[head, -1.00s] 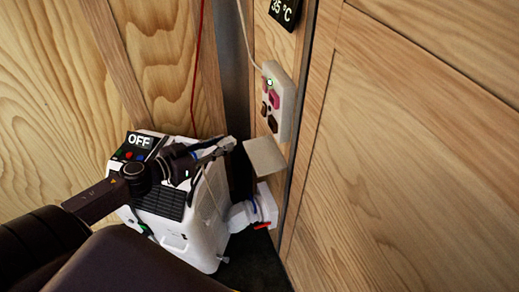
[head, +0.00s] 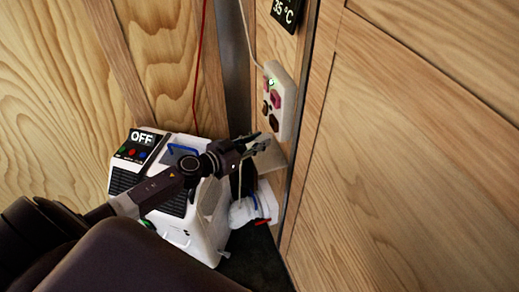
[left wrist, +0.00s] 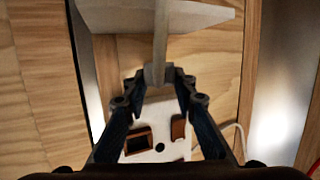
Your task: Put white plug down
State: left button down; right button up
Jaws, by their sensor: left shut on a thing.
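My left gripper (head: 262,143) is at the small pale shelf (head: 273,160) on the wall, below the power strip (head: 279,100). In the left wrist view the fingers (left wrist: 156,80) are closed on a narrow whitish piece, the white plug (left wrist: 159,50). It runs up the picture, in front of the shelf (left wrist: 195,15). In the head view the plug is mostly hidden by the fingers, and a thin pale cord hangs below them. I cannot tell whether the plug touches the shelf. My right gripper is not in view.
The power strip also shows close to the fingers in the left wrist view (left wrist: 160,118). A white hose fitting (head: 262,205) is below the shelf. A red cable (head: 199,60) hangs behind.

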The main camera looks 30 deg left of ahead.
aim_at(259, 155)
pick_arm(q)
notch_tip(259, 155, down, 3)
jog(key=shift+f+b, duration=0.15)
jog(key=shift+b, duration=0.6)
jog(key=shift+w+d+f, duration=0.15)
jog(key=shift+f, duration=0.05)
jog(key=shift+f, duration=0.55)
jog(key=c, duration=1.6)
grip_release()
jog(key=shift+r, duration=0.15)
